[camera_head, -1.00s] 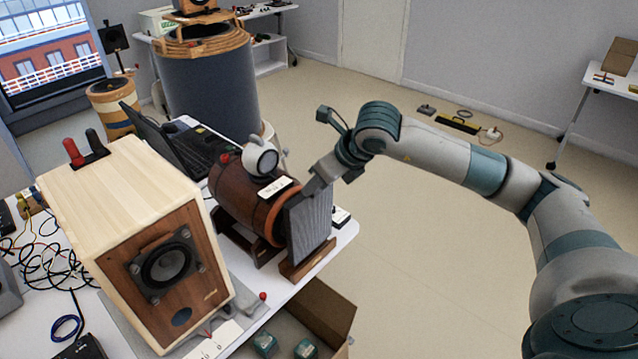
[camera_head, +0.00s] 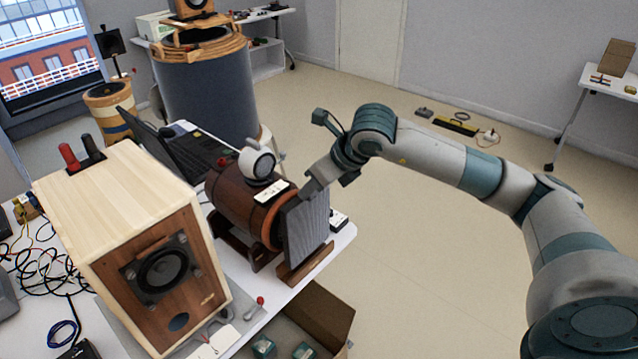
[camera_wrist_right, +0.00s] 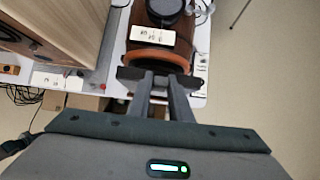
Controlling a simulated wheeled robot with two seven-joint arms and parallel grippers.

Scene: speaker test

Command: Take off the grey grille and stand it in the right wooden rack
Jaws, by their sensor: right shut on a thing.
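The grey grille (camera_head: 308,226) is a thin, ribbed panel standing nearly upright in front of the round end of the brown wooden barrel (camera_head: 236,200). My right gripper (camera_head: 312,188) is shut on its top edge; in the right wrist view the two fingers (camera_wrist_right: 163,88) meet at the grille's dark top edge (camera_wrist_right: 132,74). The right wooden rack (camera_head: 306,264) is a low brown strip at the table's right edge, directly under the grille. The grille's lower edge is at the rack; I cannot tell whether it bears on it. My left gripper is out of view.
A pale wooden speaker (camera_head: 120,205) stands left of the barrel, with a laptop (camera_head: 178,150) behind. A white round device (camera_head: 259,163) sits on the barrel. An open cardboard box (camera_head: 322,315) is below the table edge.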

